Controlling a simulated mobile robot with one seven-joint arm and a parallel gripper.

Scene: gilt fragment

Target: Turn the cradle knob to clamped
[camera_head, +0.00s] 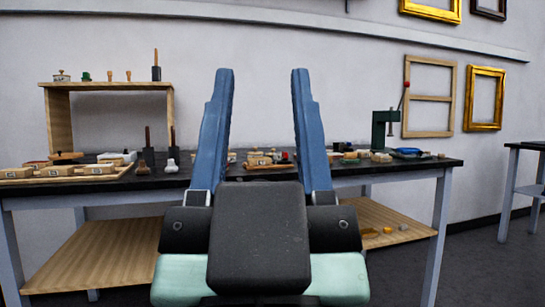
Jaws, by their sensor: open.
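My gripper (262,74) fills the middle of the view, its two blue fingers spread wide and upright with nothing between them. It stands in front of a dark-topped workbench (375,169). Between and behind the fingers, a small wooden piece (262,158) lies on the bench with a small red part beside it, partly hidden by the right finger. I cannot tell whether this is the cradle or its knob. No knob can be made out clearly, and its setting cannot be read. The fingers and wrist hide part of the bench.
A green press (381,130) with a red-tipped lever stands at the bench's right, near a blue dish (408,152). At the left are a wooden riser (105,86) with small tools, and wooden blocks (55,171) on a board. Gilt frames (485,98) hang on the wall. A lower shelf (105,255) holds small pieces at right.

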